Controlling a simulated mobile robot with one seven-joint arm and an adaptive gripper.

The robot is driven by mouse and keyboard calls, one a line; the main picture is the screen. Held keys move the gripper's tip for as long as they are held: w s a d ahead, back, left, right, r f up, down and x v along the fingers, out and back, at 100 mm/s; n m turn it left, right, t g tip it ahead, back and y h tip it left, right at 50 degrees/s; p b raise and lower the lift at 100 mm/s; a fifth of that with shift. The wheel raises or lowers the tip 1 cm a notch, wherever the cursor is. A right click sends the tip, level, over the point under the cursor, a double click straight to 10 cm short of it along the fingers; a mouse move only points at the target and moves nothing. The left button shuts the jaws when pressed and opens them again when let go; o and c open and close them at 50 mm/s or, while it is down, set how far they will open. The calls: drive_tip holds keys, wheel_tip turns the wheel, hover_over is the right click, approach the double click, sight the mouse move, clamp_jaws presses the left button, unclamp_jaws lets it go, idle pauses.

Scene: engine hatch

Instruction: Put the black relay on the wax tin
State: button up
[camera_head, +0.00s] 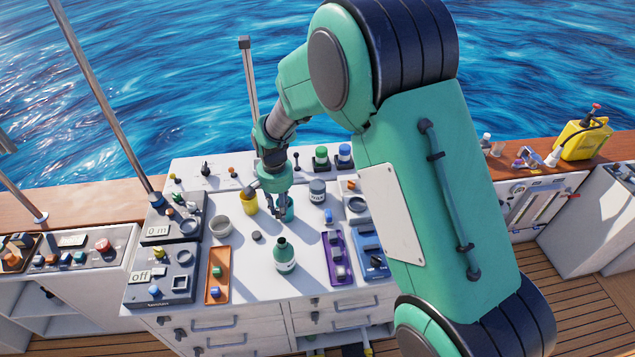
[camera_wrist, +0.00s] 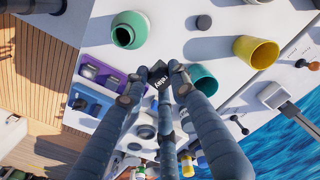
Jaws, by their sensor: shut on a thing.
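The black relay (camera_wrist: 157,77), with white lettering on its side, is between my fingertips in the wrist view. My gripper (camera_wrist: 163,72) is shut on it, above the white worktop. In the head view my gripper (camera_head: 277,208) points down beside the teal cup (camera_head: 289,213), and I cannot make out the relay there. The wax tin (camera_head: 317,191), a grey round tin with a WAX label, stands upright just right of my gripper in the head view. In the wrist view my fingers hide most of the area where it stands.
A yellow cup (camera_head: 250,203) is left of my gripper, and a green bottle (camera_head: 285,257) stands nearer the front. A dark round piece (camera_head: 256,236) and a grey bowl (camera_head: 220,227) lie left. A purple tray (camera_head: 338,258) is at right. The worktop's middle is fairly clear.

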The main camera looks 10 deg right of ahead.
drive_tip(key=w+d+m+p, duration=0.1)
drive_tip(key=w+d+p, duration=0.15)
drive_tip(key=d, duration=0.55)
drive_tip(key=w+d+m+p, duration=0.15)
drive_tip(key=w+d, duration=0.25)
drive_tip(key=d, duration=0.4)
drive_tip(key=f, duration=0.5)
drive_tip(key=shift+w+d+f+b, duration=0.1)
drive_tip(key=shift+d+f+b, duration=0.05)
drive_tip(key=shift+d+b, duration=0.25)
drive_tip(key=p, duration=0.3)
hover_over(318, 184)
drive_tip(key=shift+f, duration=0.75)
drive_tip(key=shift+f, duration=1.75)
drive_tip(key=shift+f, duration=0.15)
